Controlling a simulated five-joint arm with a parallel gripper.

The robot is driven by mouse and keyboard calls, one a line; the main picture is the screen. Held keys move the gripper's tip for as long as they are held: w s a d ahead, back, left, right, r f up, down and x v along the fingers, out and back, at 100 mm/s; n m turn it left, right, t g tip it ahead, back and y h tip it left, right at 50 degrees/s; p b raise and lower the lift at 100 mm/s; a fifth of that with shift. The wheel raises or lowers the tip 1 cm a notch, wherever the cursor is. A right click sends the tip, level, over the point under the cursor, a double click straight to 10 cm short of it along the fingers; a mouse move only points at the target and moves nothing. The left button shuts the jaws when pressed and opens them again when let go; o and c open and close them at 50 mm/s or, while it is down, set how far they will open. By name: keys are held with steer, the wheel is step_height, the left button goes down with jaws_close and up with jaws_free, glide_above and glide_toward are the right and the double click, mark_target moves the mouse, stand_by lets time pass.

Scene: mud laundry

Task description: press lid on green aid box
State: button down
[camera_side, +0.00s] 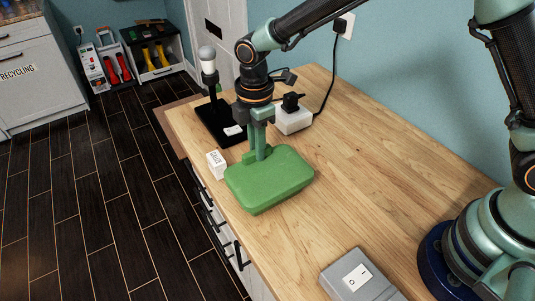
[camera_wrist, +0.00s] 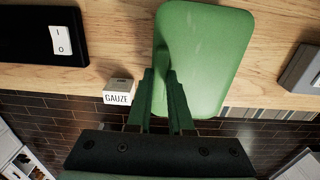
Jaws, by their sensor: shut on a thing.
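The green aid box (camera_side: 268,185) lies on the wooden worktop near its front edge, with its smooth green lid (camera_side: 285,169) over the top. The lid fills the upper middle of the wrist view (camera_wrist: 207,55). My gripper (camera_side: 259,154) points straight down at the box's back-left edge. In the wrist view my gripper (camera_wrist: 163,80) is shut on a raised green part at the lid's edge. Whether the lid is fully seated all around cannot be told.
A small white gauze box (camera_side: 216,164) stands left of the aid box, close to the worktop edge. Behind are a black base with a lamp (camera_side: 209,70) and a white block with a black plug (camera_side: 294,121). A grey switch box (camera_side: 358,277) sits in front.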

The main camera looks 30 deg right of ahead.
stand_by(0.3)
steer(key=shift+c, duration=1.3)
jaws_free()
steer(key=shift+r, duration=3.95)
jaws_close()
steer(key=shift+f, duration=0.4)
